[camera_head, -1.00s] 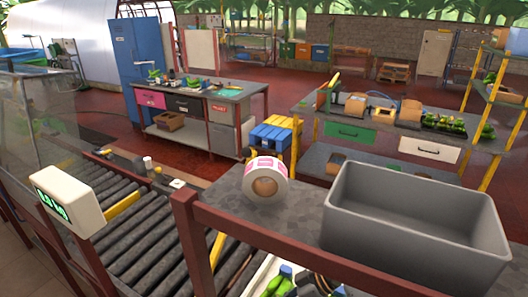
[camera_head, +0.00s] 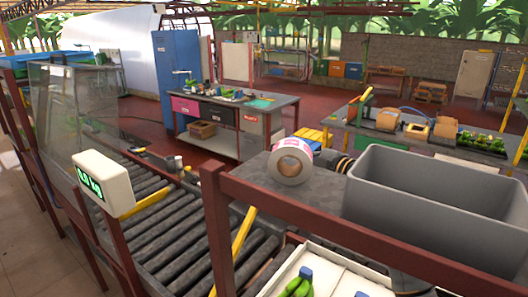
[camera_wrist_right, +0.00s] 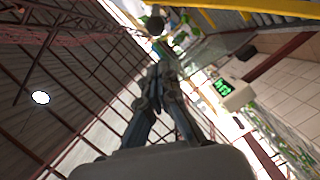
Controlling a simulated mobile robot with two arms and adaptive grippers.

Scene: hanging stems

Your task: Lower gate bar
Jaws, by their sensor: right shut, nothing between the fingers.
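A yellow bar (camera_head: 152,200) lies low beside the rollers, near the scale display, in the head view. Another yellow bar (camera_head: 244,236) slants upward behind the red-brown post. I cannot tell which one is the gate bar. In the right wrist view a yellow bar (camera_wrist_right: 255,7) crosses the top, apart from the fingers. My right gripper (camera_wrist_right: 155,80) is shut and empty there, with its two fingers together. It is not clearly visible in the head view. My left gripper is not in view.
The roller conveyor (camera_head: 165,230) runs along the left. A white scale display (camera_head: 104,182) stands over its near side. A shelf holds a tape roll (camera_head: 291,161) and a grey crate (camera_head: 430,222). Below is a white tray (camera_head: 335,262) with green bananas.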

